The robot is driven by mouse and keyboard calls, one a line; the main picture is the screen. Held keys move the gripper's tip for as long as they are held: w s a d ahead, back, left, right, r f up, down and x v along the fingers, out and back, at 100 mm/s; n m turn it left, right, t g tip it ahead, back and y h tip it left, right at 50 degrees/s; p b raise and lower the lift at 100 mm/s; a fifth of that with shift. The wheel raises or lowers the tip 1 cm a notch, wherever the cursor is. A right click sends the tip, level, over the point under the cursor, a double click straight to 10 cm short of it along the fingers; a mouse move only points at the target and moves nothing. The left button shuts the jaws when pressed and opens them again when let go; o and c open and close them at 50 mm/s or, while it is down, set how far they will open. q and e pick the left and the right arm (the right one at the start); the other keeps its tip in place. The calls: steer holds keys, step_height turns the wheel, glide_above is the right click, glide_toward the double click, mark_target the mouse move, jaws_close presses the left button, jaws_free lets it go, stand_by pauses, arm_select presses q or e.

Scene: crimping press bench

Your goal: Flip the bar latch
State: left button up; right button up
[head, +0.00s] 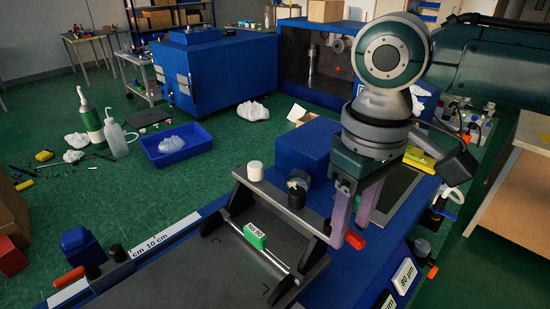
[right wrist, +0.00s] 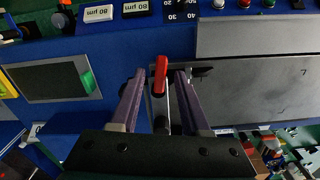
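The press bar (head: 258,244) is a thin pale rod with a green tag (head: 255,236), running between two dark brackets on the bench's press. A red-tipped lever (head: 355,240), which looks like the latch handle, is at the bar's right end, and its red handle (right wrist: 160,76) points up the picture in the right wrist view. My right gripper (head: 350,231) points down at it with purple fingers apart. In the right wrist view the red handle lies between the fingertips, with gaps visible on both sides. My left gripper is not in view.
A white cylinder (head: 255,171) and a dark knob (head: 297,193) sit by the press. A second red-handled lever (head: 68,277) is at the bench's left. A blue box (head: 304,152) stands behind the press. Labelled 80 µm blocks (head: 404,277) line the right side.

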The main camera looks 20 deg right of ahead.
jaws_close()
stand_by(0.5)
steer(key=shift+a+r+m+p, duration=0.15)
steer(key=shift+m+p, duration=0.25)
steer(key=shift+p, duration=0.3)
steer(key=shift+w+a+m+p, duration=0.3)
steer(key=shift+a+m+p, duration=0.25)
steer(key=shift+m+p, duration=1.6)
steer(key=shift+w+a+m+p, duration=0.45)
steer(key=shift+m+p, duration=0.85)
steer(key=shift+m, duration=1.6)
steer(key=shift+w+a+m+p, duration=0.15)
steer(key=shift+a+m+p, duration=0.5)
steer(key=shift+m+p, duration=1.5)
steer(key=shift+m+b, duration=0.45)
steer(key=shift+m, duration=0.15)
